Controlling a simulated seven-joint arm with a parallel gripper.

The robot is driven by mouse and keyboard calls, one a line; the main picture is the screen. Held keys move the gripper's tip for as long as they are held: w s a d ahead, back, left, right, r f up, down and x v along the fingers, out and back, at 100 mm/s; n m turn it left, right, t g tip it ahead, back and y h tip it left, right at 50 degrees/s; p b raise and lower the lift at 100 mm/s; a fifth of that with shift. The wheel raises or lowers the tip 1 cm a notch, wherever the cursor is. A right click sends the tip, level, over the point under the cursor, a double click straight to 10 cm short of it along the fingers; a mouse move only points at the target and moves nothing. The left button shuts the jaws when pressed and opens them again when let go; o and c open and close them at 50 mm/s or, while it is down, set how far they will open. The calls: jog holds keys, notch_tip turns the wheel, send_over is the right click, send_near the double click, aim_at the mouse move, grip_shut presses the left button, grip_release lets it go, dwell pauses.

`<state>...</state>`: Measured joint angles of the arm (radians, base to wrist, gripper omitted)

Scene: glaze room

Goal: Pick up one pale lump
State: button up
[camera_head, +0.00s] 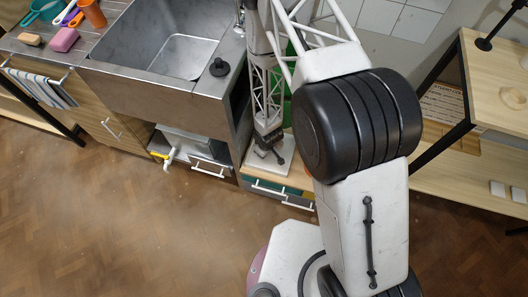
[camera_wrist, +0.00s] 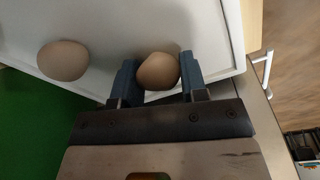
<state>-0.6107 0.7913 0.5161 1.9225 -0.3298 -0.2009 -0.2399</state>
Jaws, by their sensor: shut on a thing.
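My gripper (camera_wrist: 158,78) shows in the wrist view, its two dark fingers on either side of a pale brownish lump (camera_wrist: 158,70). The jaws are shut on this lump, near the edge of a white tray (camera_wrist: 120,22). I cannot tell whether the lump touches the tray or is just above it. A second pale lump (camera_wrist: 62,61) lies on the tray to the left, apart from the gripper. In the head view I cannot make out the lumps or the fingers clearly.
The tray's raised rim (camera_wrist: 234,36) runs close on the right, with a cabinet handle (camera_wrist: 264,66) beyond it. A green surface (camera_wrist: 30,125) lies at left. The head view shows a metal sink (camera_head: 150,85), a pink sponge (camera_head: 64,40), an orange cup (camera_head: 93,13) and a wooden shelf (camera_head: 490,75).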

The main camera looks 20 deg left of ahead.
jog(key=shift+r, duration=0.1)
jog(key=shift+r, duration=4.95)
